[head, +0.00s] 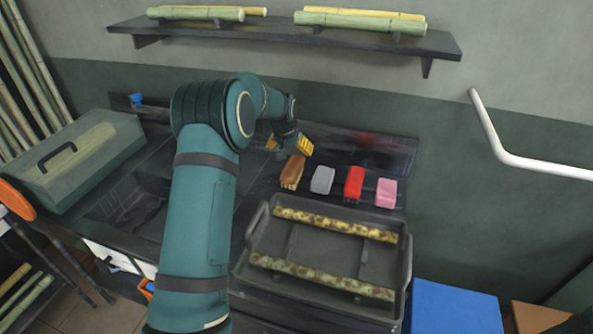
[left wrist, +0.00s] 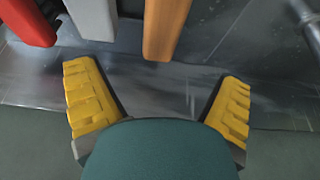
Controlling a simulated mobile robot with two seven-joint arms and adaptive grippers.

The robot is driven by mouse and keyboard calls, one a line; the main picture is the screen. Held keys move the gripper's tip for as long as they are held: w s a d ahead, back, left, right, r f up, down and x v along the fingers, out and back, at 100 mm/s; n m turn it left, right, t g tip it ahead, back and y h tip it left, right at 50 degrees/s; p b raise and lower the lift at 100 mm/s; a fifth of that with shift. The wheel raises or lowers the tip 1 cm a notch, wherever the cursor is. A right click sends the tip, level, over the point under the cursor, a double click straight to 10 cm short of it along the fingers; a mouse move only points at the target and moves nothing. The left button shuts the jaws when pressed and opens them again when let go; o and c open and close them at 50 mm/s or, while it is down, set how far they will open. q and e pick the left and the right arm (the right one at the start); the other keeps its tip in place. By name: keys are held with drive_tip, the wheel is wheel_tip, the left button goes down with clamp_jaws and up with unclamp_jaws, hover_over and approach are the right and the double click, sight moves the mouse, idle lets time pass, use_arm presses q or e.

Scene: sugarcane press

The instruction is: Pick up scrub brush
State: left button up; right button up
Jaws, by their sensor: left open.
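The scrub brush (head: 292,172), brown and wood-like, stands at the left end of a row of blocks on the dark counter. In the left wrist view the brush (left wrist: 164,28) shows at the top centre, between the lines of the two fingers but beyond their tips. My left gripper (head: 289,143) is open and empty, with yellow finger pads, just behind and above the brush in the head view. Its spread fingers (left wrist: 160,78) show on both sides in the left wrist view, apart from the brush. My right gripper is not in view.
Beside the brush stand a grey block (head: 323,180), a red block (head: 354,182) and a pink block (head: 386,193). In front is a dark tray (head: 322,228) with two spotted cane pieces. A lidded box (head: 85,165) sits left; a shelf (head: 280,33) holds canes above.

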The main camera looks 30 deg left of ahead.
sight(292, 165)
use_arm(q)
drive_tip(key=b+x, duration=0.1)
drive_tip(key=x, duration=0.5)
drive_tip(key=shift+f, duration=0.35)
drive_tip(key=shift+s+b+x, duration=0.15)
drive_tip(key=shift+b+x, duration=0.1)
drive_tip(key=shift+x, duration=1.05)
drive_tip(key=shift+s+b+x, duration=0.1)
drive_tip(key=shift+b+x, duration=0.15)
drive_tip(key=shift+x, duration=1.05)
drive_tip(key=shift+f, duration=0.1)
drive_tip(key=shift+f, duration=0.25)
drive_tip(key=shift+c, duration=0.2)
drive_tip(key=c, duration=1.3)
